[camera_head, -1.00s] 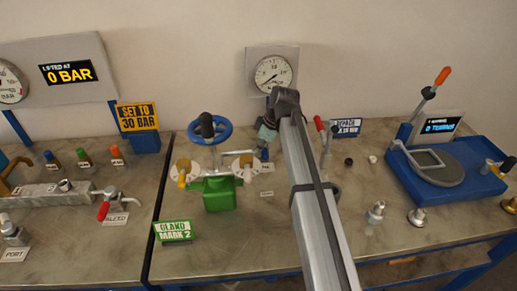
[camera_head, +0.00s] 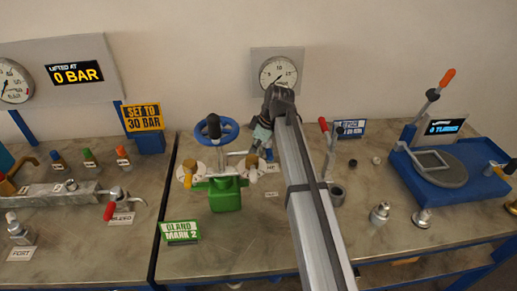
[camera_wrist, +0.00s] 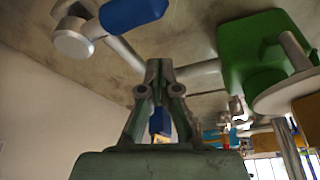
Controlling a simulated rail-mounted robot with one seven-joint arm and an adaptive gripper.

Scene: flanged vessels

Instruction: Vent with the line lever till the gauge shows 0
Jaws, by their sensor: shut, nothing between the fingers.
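The round white gauge (camera_head: 278,75) is on the back wall behind my arm. Its needle seems to point to the lower left, but the exact reading is too small to tell. In the wrist view a metal lever with a blue grip (camera_wrist: 135,12) is at the top left, just beyond my fingertips. In the head view my gripper (camera_head: 256,147) is low beside the right side of the green valve body (camera_head: 225,195). It partly hides the lever there. My gripper (camera_wrist: 157,68) is shut and empty. Its tips are near a metal pipe; I cannot tell whether they touch it.
A blue handwheel (camera_head: 215,130) stands above the green body, with brass-coloured fittings beside it. A red-handled lever (camera_head: 326,135) stands right of my arm. A blue stand with a round plate (camera_head: 440,168) is at the far right.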

